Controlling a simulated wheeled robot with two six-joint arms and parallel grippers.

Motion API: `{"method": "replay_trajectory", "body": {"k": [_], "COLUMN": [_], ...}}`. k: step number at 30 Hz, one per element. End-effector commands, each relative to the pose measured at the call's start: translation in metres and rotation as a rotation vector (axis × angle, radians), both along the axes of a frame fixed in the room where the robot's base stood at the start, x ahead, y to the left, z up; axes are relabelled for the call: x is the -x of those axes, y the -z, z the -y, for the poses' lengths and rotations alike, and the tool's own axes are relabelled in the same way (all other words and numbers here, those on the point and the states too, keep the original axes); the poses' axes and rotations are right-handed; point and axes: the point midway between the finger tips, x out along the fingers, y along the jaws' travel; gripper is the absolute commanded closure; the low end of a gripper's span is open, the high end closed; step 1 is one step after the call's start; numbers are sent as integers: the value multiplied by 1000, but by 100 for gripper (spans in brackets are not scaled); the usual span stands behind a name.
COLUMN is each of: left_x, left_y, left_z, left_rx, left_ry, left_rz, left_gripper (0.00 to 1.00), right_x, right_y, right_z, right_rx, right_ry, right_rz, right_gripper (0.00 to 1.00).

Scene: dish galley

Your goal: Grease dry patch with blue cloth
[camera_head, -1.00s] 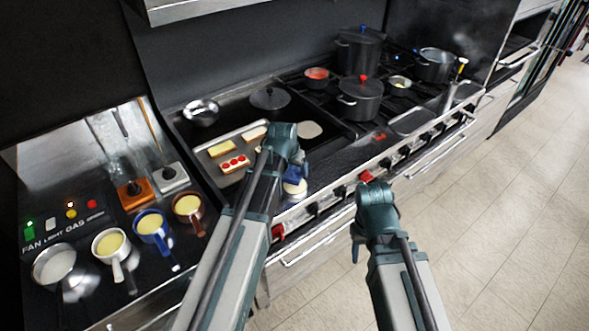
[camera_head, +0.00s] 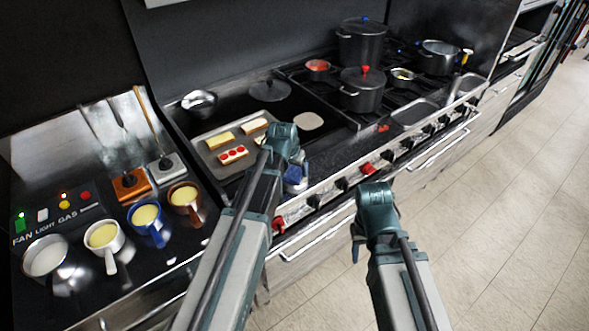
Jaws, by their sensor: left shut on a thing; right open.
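The blue cloth (camera_head: 296,181) is held by my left gripper (camera_head: 293,172) above the cooker's front edge, partly hidden by the wrist. A pale, rounded patch (camera_head: 308,121) shows on the dark griddle (camera_head: 234,118), beyond and slightly right of my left gripper; the gripper is apart from it. It looks like the dry patch. My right gripper (camera_head: 357,245) is open and empty in front of the cooker, its fingers mostly hidden by its own wrist.
A tray (camera_head: 212,162) with several bread slices lies on the griddle left of my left arm. A lid (camera_head: 268,91) and a metal bowl (camera_head: 199,101) stand behind. Pots, including one with a red knob (camera_head: 362,90), occupy the burners. Several filled cups (camera_head: 147,222) stand at left.

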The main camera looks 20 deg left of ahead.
Motion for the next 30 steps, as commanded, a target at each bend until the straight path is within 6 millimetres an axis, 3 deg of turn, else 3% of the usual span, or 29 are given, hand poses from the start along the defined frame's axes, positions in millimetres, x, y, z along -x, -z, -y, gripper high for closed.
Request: {"method": "replay_trajectory", "body": {"k": [30], "left_x": [0], "left_y": [9], "left_z": [0], "left_rx": [0], "left_ry": [0], "left_rz": [0], "left_gripper": [71], "right_x": [0], "right_y": [9], "right_z": [0], "right_rx": [0], "right_ry": [0], "right_rz": [0], "right_gripper": [50]}}
